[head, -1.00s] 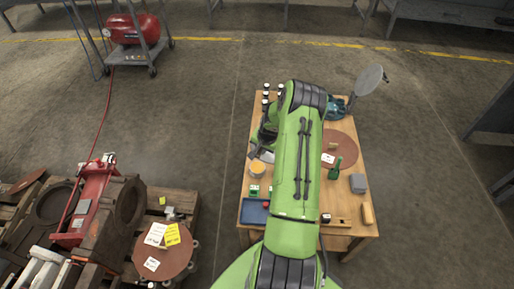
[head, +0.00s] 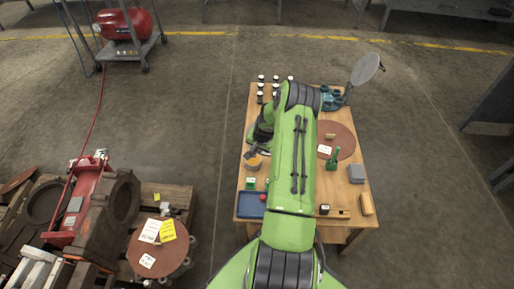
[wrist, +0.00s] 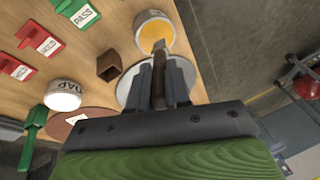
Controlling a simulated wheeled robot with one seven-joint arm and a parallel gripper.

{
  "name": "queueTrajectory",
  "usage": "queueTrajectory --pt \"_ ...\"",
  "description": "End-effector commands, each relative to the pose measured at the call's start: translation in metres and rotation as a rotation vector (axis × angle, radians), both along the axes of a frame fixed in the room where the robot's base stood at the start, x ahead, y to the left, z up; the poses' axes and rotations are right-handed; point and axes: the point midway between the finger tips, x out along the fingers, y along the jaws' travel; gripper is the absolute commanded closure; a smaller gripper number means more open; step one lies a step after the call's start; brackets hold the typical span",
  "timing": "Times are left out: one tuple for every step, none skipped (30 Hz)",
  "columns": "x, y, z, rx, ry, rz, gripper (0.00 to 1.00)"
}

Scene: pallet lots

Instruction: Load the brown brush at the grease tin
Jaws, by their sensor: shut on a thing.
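The grease tin (wrist: 153,30) is a round white tin with orange-yellow content. It stands open at the top of the wrist view and on the table's left side in the head view (head: 254,166). My gripper (wrist: 160,82) is shut on the brown brush (wrist: 158,75), which points away from me toward the tin. The brush's greyish tip overlaps the near part of the tin's opening. I cannot tell whether it touches the grease. In the head view my gripper (head: 254,151) is just over the tin, and the brush is hard to make out there.
Green and red sign blocks (wrist: 75,10) lie beyond. A blue tray (head: 250,205) sits at the table's front left.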

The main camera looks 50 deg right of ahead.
Motion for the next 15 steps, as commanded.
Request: queueTrajectory --pt "0.0 0.0 0.0 0.0 0.0 0.0 1.0" --pt "0.0 0.0 0.0 0.0 0.0 0.0 1.0" --pt "0.0 0.0001 -0.0002 0.0 0.0 0.0 1.0" --pt "0.0 0.0 -0.0004 0.0 0.0 0.0 1.0" --pt "0.0 0.0001 -0.0006 0.0 0.0 0.0 1.0" --pt "0.0 0.0001 -0.0011 0.0 0.0 0.0 1.0" --pt "0.0001 0.0 -0.0015 0.0 0.0 0.0 1.0" --pt "0.0001 0.0 -0.0019 0.0 0.0 0.0 1.0" --pt "0.0001 0.0 -0.0023 0.0 0.0 0.0 1.0" --pt "0.0001 0.0 -0.0027 0.0 0.0 0.0 1.0" --pt "0.0001 0.0 -0.0032 0.0 0.0 0.0 1.0" --pt "0.0001 0.0001 -0.0037 0.0 0.0 0.0 1.0" --pt "0.0001 0.0 -0.004 0.0 0.0 0.0 1.0" --pt "0.0001 0.0 -0.0044 0.0 0.0 0.0 1.0" --pt "0.0001 0.0001 -0.005 0.0 0.0 0.0 1.0"
